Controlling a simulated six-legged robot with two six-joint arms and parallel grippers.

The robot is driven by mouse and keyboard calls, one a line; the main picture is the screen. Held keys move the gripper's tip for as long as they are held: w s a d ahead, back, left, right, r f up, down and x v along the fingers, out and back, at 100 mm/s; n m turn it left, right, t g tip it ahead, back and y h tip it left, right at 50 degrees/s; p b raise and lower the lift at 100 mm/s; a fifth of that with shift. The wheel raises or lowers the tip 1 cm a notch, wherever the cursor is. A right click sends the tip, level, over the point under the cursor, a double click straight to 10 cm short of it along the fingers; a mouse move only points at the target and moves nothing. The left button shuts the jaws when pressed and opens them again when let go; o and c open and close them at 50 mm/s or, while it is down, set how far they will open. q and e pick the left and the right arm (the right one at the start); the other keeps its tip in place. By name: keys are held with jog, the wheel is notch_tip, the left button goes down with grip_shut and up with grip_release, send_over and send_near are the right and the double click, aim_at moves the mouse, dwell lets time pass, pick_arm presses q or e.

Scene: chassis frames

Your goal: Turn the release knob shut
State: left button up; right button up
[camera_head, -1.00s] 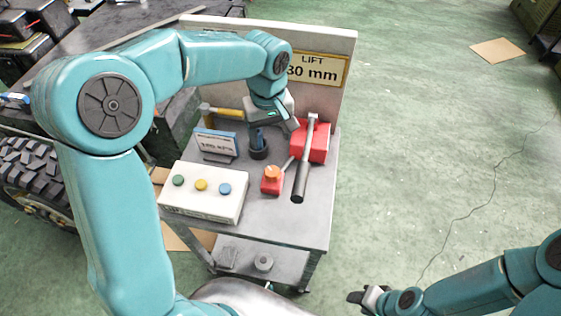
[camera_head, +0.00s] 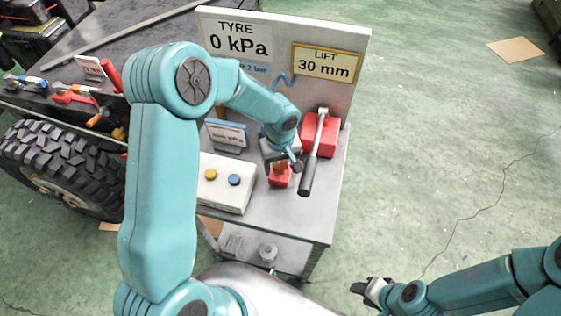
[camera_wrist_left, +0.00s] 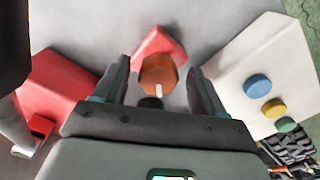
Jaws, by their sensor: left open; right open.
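The release knob (camera_head: 280,168) is orange on a red base (camera_head: 280,182) on the grey cart top, partly hidden by my left gripper (camera_head: 287,160). In the left wrist view the knob (camera_wrist_left: 158,70) shows between the two open fingers of my left gripper (camera_wrist_left: 159,84), with a gap on each side. A white mark on the knob points to the bottom of that view. Whether the fingers are level with the knob or above it, I cannot tell. My right gripper (camera_head: 368,289) is open and empty over the floor at the lower right.
A lever with a black handle (camera_head: 307,176) on a red block (camera_head: 326,136) stands close right of the knob. A white button box (camera_head: 226,192) is left of it. The back panel (camera_head: 352,42) reads TYRE 0 kPa and LIFT 30 mm. A large tyre (camera_head: 62,168) stands at left.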

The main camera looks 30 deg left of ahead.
pick_arm(q)
jog(key=shift+f, duration=0.2)
jog(key=shift+c, duration=0.4)
jog(key=c, duration=1)
jog(key=shift+f, duration=0.1)
